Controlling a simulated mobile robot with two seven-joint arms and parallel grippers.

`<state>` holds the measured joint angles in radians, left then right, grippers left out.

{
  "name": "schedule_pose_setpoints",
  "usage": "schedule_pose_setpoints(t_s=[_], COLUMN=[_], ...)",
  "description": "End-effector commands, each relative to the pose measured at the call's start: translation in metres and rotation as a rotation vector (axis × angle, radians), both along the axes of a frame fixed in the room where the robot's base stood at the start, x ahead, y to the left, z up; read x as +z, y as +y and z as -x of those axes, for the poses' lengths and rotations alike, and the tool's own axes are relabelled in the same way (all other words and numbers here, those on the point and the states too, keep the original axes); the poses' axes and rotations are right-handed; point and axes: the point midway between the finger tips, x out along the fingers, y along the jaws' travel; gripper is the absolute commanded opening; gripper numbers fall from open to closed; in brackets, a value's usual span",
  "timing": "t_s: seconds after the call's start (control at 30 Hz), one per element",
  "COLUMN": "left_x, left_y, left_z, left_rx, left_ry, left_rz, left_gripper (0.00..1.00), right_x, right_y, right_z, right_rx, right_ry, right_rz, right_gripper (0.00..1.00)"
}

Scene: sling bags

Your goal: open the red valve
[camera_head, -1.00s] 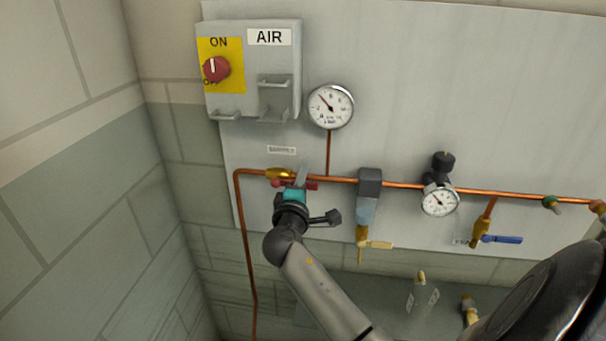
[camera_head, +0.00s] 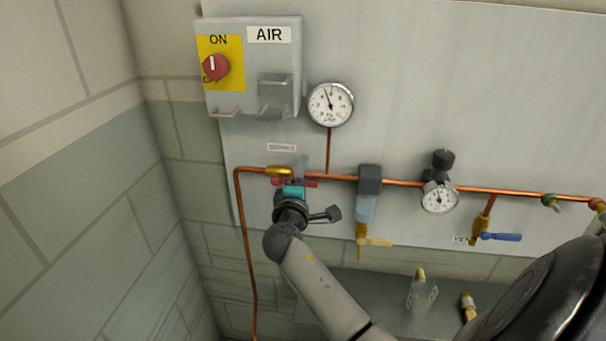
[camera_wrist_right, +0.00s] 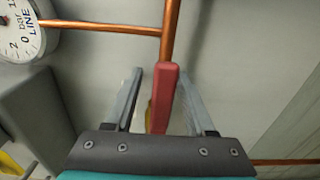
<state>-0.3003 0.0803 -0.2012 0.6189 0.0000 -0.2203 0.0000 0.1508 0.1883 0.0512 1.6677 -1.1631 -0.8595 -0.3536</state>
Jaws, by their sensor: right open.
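The red valve's handle (camera_head: 311,184) shows in the head view on the copper pipe, beside a brass valve body (camera_head: 280,171). The handle lies roughly along the pipe. My right gripper (camera_head: 301,166) is at the handle and partly covers it. In the right wrist view the red handle (camera_wrist_right: 164,98) is between the two grey fingers of my right gripper (camera_wrist_right: 160,70), with a gap on each side. The jaws are open. The handle lines up with the copper pipe (camera_wrist_right: 172,28) there. My left gripper is not in view.
A round gauge (camera_head: 330,104) and an AIR switch box (camera_head: 282,60) are above the pipe. A filter (camera_head: 367,208), a regulator gauge (camera_head: 438,198) and a blue-handled valve (camera_head: 500,237) are to the right. A wall stands close on the left.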

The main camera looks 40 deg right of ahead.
Motion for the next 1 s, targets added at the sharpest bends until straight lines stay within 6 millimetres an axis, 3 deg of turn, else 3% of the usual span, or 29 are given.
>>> schedule_pose_setpoints(t_s=[0.27, 0.73, 1.0], left_x=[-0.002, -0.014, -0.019], left_y=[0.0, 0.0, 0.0], left_z=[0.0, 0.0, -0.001], left_rx=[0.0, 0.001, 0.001], left_ry=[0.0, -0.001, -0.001], left_rz=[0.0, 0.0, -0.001], left_gripper=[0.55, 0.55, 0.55], right_x=[-0.002, -0.003, -0.001], right_y=[0.014, 0.088, 0.113], right_z=[0.011, 0.075, 0.097], right_rx=[0.003, 0.002, 0.001], right_ry=[0.0, 0.001, 0.0], right_rz=[-0.005, -0.004, -0.001], right_gripper=[0.55, 0.55, 0.55])
